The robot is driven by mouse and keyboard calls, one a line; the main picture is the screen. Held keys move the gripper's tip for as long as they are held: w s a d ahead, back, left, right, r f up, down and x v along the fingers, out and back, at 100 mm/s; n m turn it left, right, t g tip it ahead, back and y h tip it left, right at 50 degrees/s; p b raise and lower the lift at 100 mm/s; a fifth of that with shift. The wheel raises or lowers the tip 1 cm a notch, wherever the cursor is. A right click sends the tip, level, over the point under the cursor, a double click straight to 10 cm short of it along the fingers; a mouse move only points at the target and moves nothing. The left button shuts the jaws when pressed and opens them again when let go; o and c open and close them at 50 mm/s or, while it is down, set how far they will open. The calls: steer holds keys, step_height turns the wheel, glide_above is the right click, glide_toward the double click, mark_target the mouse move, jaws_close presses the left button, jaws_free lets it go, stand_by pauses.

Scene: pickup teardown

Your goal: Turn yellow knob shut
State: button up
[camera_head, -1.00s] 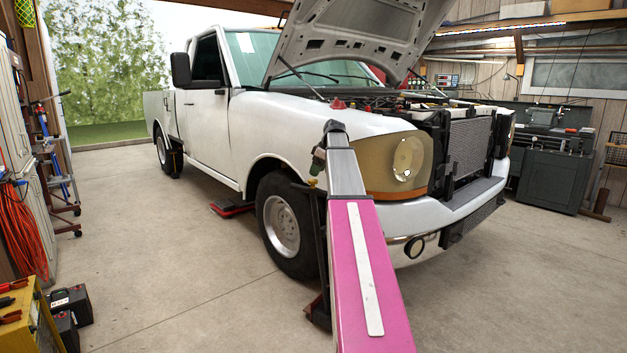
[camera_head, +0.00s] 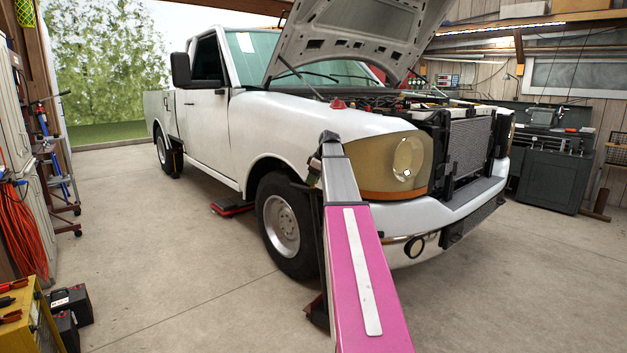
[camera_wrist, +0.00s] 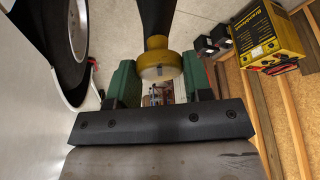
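The yellow knob (camera_wrist: 158,66) is in the upper middle of the wrist view, at the end of a dark stem or post that runs up out of the picture. My gripper (camera_wrist: 160,78) has its two green fingers on either side of the knob. They are only partly apart, with no clear gap between fingers and knob, so it looks shut on it. In the head view my gripper (camera_head: 315,168) is small and mostly hidden behind my arm, beside the truck's front wheel. The knob cannot be made out there.
The white pickup (camera_head: 205,125) stands with its hood up, its front wheel (camera_head: 283,225) close to my gripper. A yellow box (camera_wrist: 266,35) and dark batteries (camera_head: 70,302) stand at the left of the head view. Bare concrete floor lies between.

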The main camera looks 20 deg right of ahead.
steer(key=shift+m, duration=0.3)
steer(key=m+t+h, duration=0.1)
steer(key=m, duration=0.2)
steer(key=shift+s+m, duration=0.15)
steer(key=shift+m, duration=0.15)
steer(key=m+h, duration=0.1)
steer(key=m, duration=0.1)
steer(key=m+h, duration=0.1)
steer(key=m, duration=0.2)
steer(key=shift+a+t, duration=0.1)
steer(key=shift+t, duration=0.2)
steer(key=m+h, duration=0.1)
steer(key=m, duration=0.2)
steer(key=m+h, duration=0.1)
steer(key=m, duration=0.1)
steer(key=shift+a+m+h, duration=0.1)
steer(key=shift+m+h, duration=0.2)
steer(key=shift+m, duration=0.1)
steer(key=shift+m+g+h, duration=0.6)
steer(key=shift+m+g, duration=0.1)
steer(key=shift+m, duration=1.3)
steer(key=o, duration=0.9)
